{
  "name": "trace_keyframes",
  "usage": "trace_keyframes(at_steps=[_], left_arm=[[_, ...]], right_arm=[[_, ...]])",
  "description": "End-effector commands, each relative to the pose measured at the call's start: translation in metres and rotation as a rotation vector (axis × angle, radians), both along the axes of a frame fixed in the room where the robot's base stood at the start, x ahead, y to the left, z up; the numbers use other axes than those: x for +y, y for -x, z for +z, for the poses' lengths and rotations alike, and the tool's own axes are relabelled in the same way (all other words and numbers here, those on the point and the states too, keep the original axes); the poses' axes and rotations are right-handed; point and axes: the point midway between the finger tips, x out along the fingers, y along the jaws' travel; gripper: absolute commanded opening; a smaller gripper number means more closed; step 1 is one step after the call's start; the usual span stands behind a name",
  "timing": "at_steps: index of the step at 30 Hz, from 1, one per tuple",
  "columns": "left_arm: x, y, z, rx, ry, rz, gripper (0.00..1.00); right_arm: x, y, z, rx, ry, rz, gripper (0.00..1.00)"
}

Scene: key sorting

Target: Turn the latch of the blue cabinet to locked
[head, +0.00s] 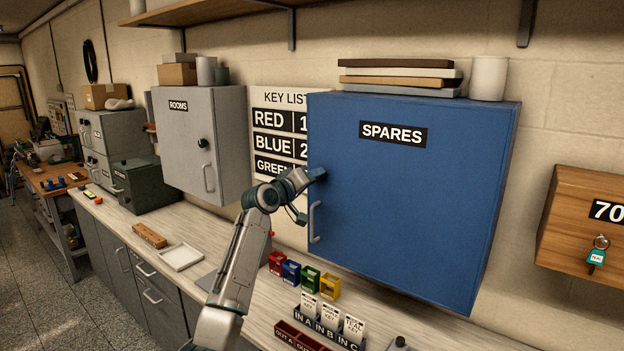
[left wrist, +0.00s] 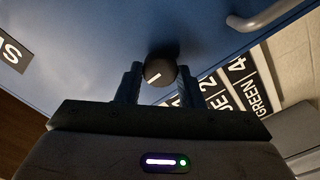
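The blue cabinet (head: 420,190), labelled SPARES, hangs on the wall with its door closed. My left gripper (head: 316,178) is at the left edge of its door, just above the grey handle (head: 314,222), and hides the latch in the head view. In the left wrist view the latch is a round black knob (left wrist: 160,71) with a short white line, slightly slanted from horizontal. The fingers of my left gripper (left wrist: 159,82) stand on both sides of the knob, with no clear gap showing. My right gripper is not in view.
A grey ROOMS cabinet (head: 190,145) with its own black knob hangs to the left. Below are a counter (head: 205,222), small coloured bins (head: 291,272) and key holders (head: 328,325). Stacked trays and a cup (head: 488,78) stand on the blue cabinet.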

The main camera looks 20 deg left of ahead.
Motion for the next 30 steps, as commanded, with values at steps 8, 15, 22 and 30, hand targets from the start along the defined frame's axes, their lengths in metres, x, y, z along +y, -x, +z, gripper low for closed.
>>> trace_keyframes(at_steps=[8, 15, 22, 30], left_arm=[[0.0, 0.0, 0.0, 0.0, 0.0, 0.0, 0.56], [0.002, 0.005, -0.001, 0.0, -0.001, 0.0, 0.56], [0.015, 0.038, -0.004, -0.003, -0.003, 0.001, 0.56], [0.031, 0.082, -0.004, -0.001, -0.003, 0.001, 0.56]], right_arm=[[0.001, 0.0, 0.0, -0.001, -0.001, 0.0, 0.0], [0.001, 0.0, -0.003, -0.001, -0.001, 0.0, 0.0], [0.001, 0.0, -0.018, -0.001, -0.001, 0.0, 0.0], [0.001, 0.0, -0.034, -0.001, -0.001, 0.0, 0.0]])
